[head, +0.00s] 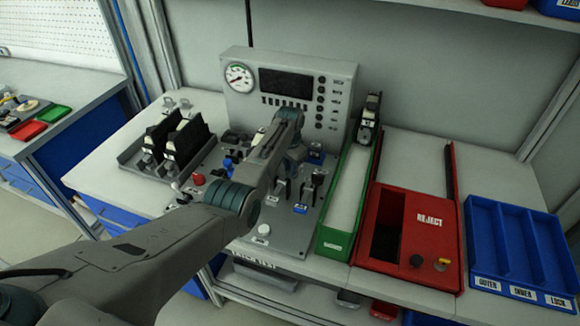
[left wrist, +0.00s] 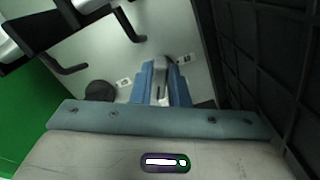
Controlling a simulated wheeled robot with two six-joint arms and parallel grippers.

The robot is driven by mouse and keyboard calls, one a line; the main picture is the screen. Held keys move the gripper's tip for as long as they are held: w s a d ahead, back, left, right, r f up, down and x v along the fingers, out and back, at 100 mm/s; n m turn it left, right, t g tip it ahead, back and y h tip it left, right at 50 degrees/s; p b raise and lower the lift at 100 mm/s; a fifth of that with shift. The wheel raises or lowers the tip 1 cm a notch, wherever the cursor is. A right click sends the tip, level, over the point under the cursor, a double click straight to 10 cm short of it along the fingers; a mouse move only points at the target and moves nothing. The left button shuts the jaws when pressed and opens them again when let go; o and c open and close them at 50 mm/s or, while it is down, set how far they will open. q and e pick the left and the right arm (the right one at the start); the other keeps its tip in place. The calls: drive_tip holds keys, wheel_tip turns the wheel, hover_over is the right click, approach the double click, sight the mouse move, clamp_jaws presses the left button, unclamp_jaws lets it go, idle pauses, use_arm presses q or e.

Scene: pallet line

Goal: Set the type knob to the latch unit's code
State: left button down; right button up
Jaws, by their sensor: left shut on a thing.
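In the left wrist view my left gripper (left wrist: 162,92) has its two blue fingers closed on a small grey piece (left wrist: 160,68) at the grey deck. It appears to be the type knob; its pointer and setting cannot be read. In the head view my left arm reaches over the test bench, and its gripper (head: 297,156) is down at the deck below the upright panel (head: 340,72), its fingertips mostly hidden. A black-and-white unit (head: 369,116) stands at the far end of the green-edged lane. Its code cannot be read. My right gripper is out of view.
A rack (head: 130,158) with black-and-white units stands left of the bench. A red button (head: 198,179) and small levers are on the deck. To the right are the green lane (head: 333,240), red reject box (head: 425,245) and blue divided tray (head: 510,240).

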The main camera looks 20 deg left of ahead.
use_arm(q)
drive_tip(key=n, duration=0.1)
drive_tip(key=n+p, duration=0.1)
drive_tip(key=shift+d+r+n, duration=0.15)
drive_tip(key=shift+n, duration=0.15)
drive_tip(key=n, duration=0.2)
drive_tip(key=shift+d+n+p, duration=0.1)
drive_tip(key=shift+n+p, duration=0.2)
drive_tip(key=shift+n, duration=0.1)
drive_tip(key=n, duration=0.2)
drive_tip(key=shift+d+n, duration=0.15)
drive_tip(key=shift+n, duration=0.15)
drive_tip(key=n, duration=0.3)
drive_tip(key=shift+d+n+p, duration=0.15)
drive_tip(key=shift+n+p, duration=0.15)
drive_tip(key=n, duration=0.5)
drive_tip(key=shift+w+d, duration=0.2)
drive_tip(key=n, duration=0.4)
drive_tip(key=n+b, duration=0.1)
drive_tip(key=n, duration=0.1)
drive_tip(key=shift+w+d+n, duration=0.1)
drive_tip(key=shift+w+n, duration=0.2)
drive_tip(key=shift+n, duration=0.1)
drive_tip(key=c, duration=1.4)
unclamp_jaws()
